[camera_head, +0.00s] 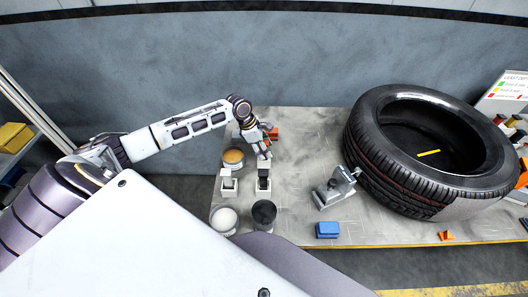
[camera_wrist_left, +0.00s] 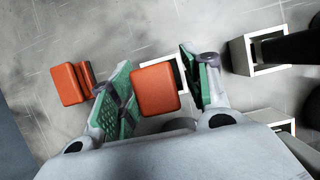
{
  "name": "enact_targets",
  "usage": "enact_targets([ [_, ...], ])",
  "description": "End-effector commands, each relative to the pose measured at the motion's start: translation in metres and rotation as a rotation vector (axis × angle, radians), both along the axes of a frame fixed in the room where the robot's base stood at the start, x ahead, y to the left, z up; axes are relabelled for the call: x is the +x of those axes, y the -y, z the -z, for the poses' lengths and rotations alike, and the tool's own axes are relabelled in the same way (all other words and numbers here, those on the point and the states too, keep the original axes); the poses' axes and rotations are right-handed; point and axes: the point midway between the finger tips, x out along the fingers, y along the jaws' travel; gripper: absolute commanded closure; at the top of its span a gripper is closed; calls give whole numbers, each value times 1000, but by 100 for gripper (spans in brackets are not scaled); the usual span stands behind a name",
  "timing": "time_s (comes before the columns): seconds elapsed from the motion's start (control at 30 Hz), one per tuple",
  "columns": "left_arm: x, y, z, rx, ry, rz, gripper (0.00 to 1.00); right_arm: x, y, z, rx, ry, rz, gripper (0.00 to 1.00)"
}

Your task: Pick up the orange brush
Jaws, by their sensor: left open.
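In the left wrist view, the orange brush (camera_wrist_left: 155,88) shows as a red-orange block between the two green-padded fingers of my left gripper (camera_wrist_left: 160,92). The gripper is open, with a visible gap between the brush and the right finger; I cannot tell whether the left finger touches it. A white square holder (camera_wrist_left: 178,73) shows partly behind the brush. In the head view, my left gripper (camera_head: 266,146) is over the far left of the table and hides most of the brush. My right gripper is not in view.
A second orange block (camera_wrist_left: 68,84) lies beside the left finger. On the table (camera_head: 305,140), black (camera_head: 263,181) and white (camera_head: 229,184) holder items and pots (camera_head: 224,220) stand nearer. A metal tool (camera_head: 335,188), blue block (camera_head: 327,230) and large tyre (camera_head: 400,180) are to the right.

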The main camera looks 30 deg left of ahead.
Motion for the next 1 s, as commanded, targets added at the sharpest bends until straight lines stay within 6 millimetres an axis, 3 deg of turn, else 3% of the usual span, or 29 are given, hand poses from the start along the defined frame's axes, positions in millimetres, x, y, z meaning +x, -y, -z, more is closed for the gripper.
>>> enact_targets([
  [0.27, 0, 0, 0, 0, 0, 0, 52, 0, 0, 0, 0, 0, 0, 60],
  [0.63, 0, 0, 0, 1, -1, -1, 98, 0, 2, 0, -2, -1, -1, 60],
  [1.0, 0, 0, -1, 0, 0, 0, 98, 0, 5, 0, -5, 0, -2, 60],
])
